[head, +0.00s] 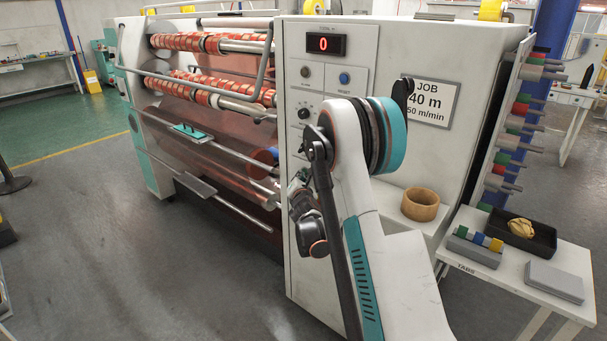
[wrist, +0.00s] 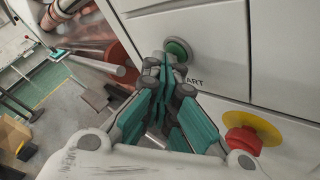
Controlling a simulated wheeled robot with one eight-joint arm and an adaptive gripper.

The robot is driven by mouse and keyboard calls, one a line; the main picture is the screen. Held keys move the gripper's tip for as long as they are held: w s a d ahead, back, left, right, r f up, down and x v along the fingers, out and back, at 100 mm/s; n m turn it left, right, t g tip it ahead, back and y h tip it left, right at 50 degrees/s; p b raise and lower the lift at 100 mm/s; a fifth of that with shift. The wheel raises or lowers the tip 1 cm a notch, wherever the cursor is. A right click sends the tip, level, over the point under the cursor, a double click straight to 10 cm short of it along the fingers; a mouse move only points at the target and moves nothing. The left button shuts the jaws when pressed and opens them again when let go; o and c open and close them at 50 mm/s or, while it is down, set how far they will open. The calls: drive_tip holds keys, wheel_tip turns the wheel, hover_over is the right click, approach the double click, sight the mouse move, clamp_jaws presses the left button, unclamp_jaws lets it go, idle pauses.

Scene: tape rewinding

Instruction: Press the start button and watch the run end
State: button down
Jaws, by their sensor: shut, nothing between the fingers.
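The green start button (wrist: 178,50) shows in the wrist view on the white panel, with the letters "ART" visible beside it. My gripper (wrist: 166,62) is shut and empty. Its fingertips are at the lower left of the button and overlap its edge in the picture; I cannot tell if they touch it. In the head view my arm hides the start button and most of my gripper. The red counter display (head: 326,44) on the machine reads 0. The job sign (head: 430,100) reads "JOB 40 m", with a partly hidden speed line.
A red emergency button with a yellow base (wrist: 245,138) is at the lower right of my gripper. A dial (head: 304,112) and a blue reset button (head: 345,78) sit above. A tape roll (head: 420,204) and a side table (head: 480,281) stand right.

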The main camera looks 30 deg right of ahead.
drive_tip(key=shift+a, duration=0.1)
drive_tip(key=shift+s+a, duration=0.3)
drive_tip(key=shift+a, duration=0.3)
drive_tip(key=a, duration=0.1)
drive_tip(key=s+a, duration=0.1)
drive_tip(key=a, duration=0.2)
drive_tip(key=shift+s+a, duration=0.35)
idle(0.3)
idle(0.7)
